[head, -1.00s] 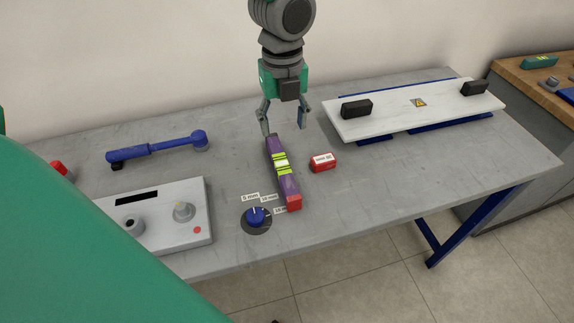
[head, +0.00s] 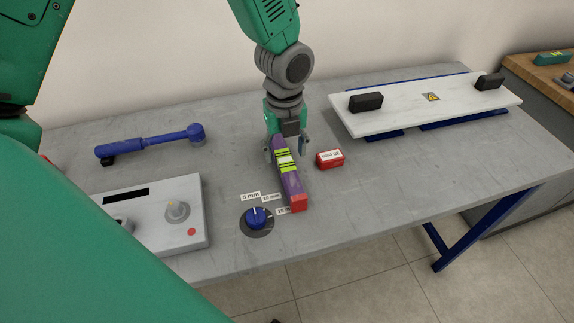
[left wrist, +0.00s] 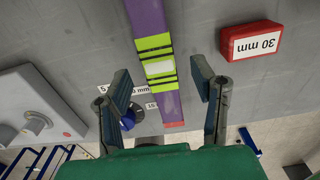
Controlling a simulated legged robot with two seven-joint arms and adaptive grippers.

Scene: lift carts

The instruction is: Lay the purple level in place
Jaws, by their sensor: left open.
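The purple level (head: 291,182) lies on the grey table, with yellow-green bands around a pale vial at its middle and a red end toward the table's front edge. My left gripper (head: 287,155) is open and low over the far half of the level, a finger on either side. In the left wrist view the level (left wrist: 170,104) runs between the spread fingers of the left gripper (left wrist: 162,95), and nothing shows gripped. Whether the fingers touch it cannot be told. My right gripper is not in view.
A red block (head: 330,159), marked 30 mm in the wrist view (left wrist: 250,43), sits close right of the gripper. A blue knob (head: 256,217) with mm labels is left of the level's red end. A control box (head: 150,215), blue torque wrench (head: 150,146) and white board with black handles (head: 425,112) are around.

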